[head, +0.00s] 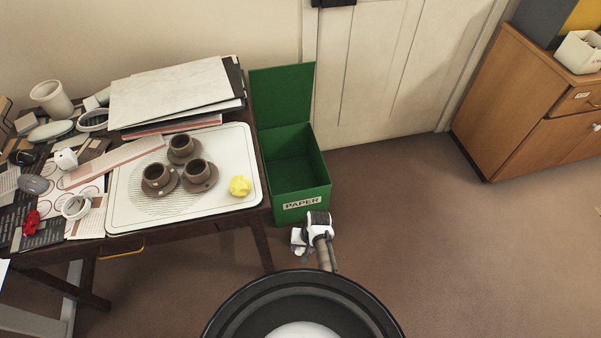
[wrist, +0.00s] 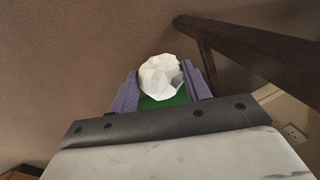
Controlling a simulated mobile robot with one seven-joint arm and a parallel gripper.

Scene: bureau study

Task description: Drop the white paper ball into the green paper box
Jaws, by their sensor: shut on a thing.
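The white paper ball (wrist: 160,77) is a faceted lump between the two purple fingers of my gripper (wrist: 163,84) in the wrist view. My gripper is shut on it. In the head view my gripper (head: 301,242) is low in front of the green paper box (head: 301,205), beside its front right part, and the ball is hard to make out there. The box stands on the floor right of the desk, its lid raised at the back and its top open. Its front label reads PAPER. A green patch shows behind the ball in the wrist view.
The dark desk (head: 190,228) on the left bears a white tray (head: 128,205) with brown cups, a yellow paper ball (head: 240,186) and papers. A red crumpled ball (head: 31,222) lies at its left. A wooden cabinet (head: 510,105) stands right. The floor between is clear.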

